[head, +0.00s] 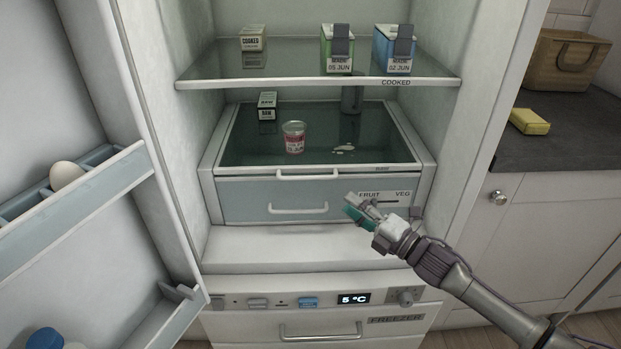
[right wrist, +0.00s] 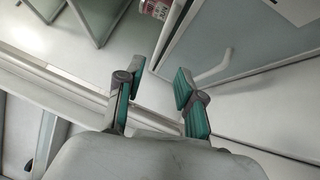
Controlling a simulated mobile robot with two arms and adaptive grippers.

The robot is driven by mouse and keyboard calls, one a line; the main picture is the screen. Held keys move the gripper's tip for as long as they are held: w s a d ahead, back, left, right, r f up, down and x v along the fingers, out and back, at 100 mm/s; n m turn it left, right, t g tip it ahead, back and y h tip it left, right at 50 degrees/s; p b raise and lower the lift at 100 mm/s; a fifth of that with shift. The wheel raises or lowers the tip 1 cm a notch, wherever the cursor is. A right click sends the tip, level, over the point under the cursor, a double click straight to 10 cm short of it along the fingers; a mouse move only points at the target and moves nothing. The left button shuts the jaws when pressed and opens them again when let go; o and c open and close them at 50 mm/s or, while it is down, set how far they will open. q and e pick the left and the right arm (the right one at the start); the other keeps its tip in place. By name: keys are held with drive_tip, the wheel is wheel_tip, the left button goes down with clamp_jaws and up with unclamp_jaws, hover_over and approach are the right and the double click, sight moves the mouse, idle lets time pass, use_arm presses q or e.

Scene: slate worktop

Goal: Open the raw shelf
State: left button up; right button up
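The raw shelf (head: 245,150) is a dark glass shelf low in the open fridge, above a fruit and veg drawer (head: 240,192). A block marked RAW (head: 267,106) stands at its back left. A white bar handle (head: 307,176) runs along its front edge. My right gripper (head: 356,208) is in front of the drawer's right part, below and right of that handle, apart from it. In the right wrist view my right gripper (right wrist: 156,92) has its fingers spread with nothing between them. A white handle (right wrist: 214,68) shows right of the fingers. My left gripper is out of view.
A pink and white tub (head: 293,137) and a pale spill (head: 344,149) are on the raw shelf. The cooked shelf (head: 300,78) above holds two cartons and a block. The open fridge door (head: 75,190) with an egg (head: 66,174) is at left. The freezer (head: 320,330) is below.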

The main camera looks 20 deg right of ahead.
sight(310, 178)
drive_tip(key=x, duration=1.2)
drive_tip(key=shift+w+a, duration=0.15)
drive_tip(key=shift+w, duration=0.15)
drive_tip(key=shift+w+a+b, duration=0.2)
drive_tip(key=shift+w+b, duration=0.1)
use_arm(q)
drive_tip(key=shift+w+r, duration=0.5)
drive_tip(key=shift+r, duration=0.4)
use_arm(e)
clamp_jaws()
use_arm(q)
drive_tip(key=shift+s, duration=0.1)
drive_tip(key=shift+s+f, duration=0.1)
